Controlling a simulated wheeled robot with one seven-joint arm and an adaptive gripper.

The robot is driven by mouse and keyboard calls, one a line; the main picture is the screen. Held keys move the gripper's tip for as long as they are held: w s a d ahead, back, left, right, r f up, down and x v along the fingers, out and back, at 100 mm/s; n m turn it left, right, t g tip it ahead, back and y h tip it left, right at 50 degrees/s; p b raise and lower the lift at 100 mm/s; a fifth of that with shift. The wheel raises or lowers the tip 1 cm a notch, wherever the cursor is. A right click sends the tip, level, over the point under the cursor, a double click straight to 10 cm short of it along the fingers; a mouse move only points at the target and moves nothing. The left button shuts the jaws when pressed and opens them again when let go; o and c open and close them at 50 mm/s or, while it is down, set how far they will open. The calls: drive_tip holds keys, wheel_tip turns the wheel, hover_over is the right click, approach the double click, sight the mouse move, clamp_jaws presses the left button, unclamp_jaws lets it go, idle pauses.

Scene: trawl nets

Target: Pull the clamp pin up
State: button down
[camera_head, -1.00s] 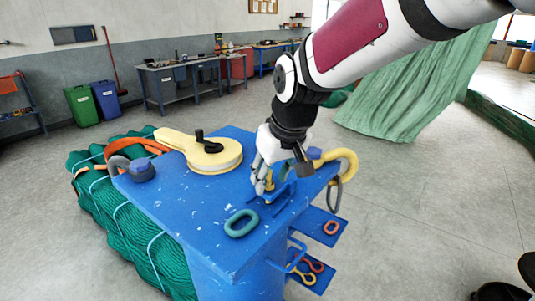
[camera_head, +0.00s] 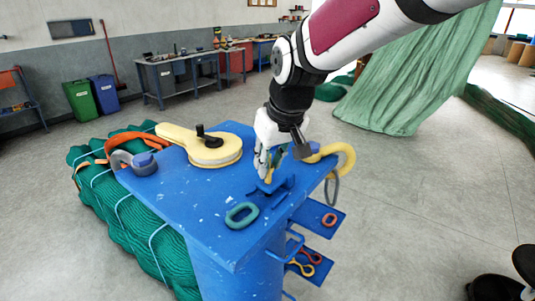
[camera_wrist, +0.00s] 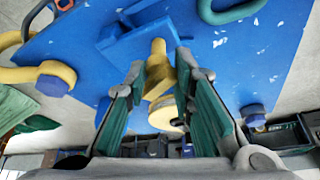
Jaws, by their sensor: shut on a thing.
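The clamp pin (camera_wrist: 158,72) is yellow with a narrow rounded end. It lies between my gripper's two green-padded fingers in the wrist view, and its narrow end is over the blue clamp block (camera_wrist: 130,45). I cannot tell whether that end is still inside the block. In the head view my gripper (camera_head: 265,172) points down over the clamp block (camera_head: 280,187) near the right edge of the blue table, shut on the pin. The fingers mostly hide the pin there, with a little yellow (camera_head: 268,179) showing at the tips.
The blue table (camera_head: 195,205) carries a green ring (camera_head: 241,215), a yellow lever piece (camera_head: 205,148), a grey shackle (camera_head: 134,163) and a yellow hook (camera_head: 342,157). Small blue shelves (camera_head: 318,219) with links stick out at the right. Green netting (camera_head: 130,225) lies at the left.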

drive_tip(key=shift+w+r, duration=0.15)
drive_tip(key=shift+r, duration=0.35)
drive_tip(key=c, duration=1.4)
unclamp_jaws()
drive_tip(key=shift+d, duration=0.15)
drive_tip(key=shift+c, duration=0.2)
drive_tip(key=v, duration=1.2)
drive_tip(key=shift+f, duration=0.1)
drive_tip(key=s+d+f+m+h+b, duration=0.1)
drive_tip(key=s+d+f+m, duration=0.1)
drive_tip(key=s+d+f, duration=0.2)
drive_tip(key=s+d+f+m+t+h+b, duration=0.1)
drive_tip(key=s+d+f+m, duration=0.2)
drive_tip(key=s+d, duration=0.8)
wheel_tip(320, 180, down, 2)
drive_tip(key=s, duration=0.2)
drive_tip(key=shift+s+t, duration=0.3)
drive_tip(key=shift+s, duration=0.05)
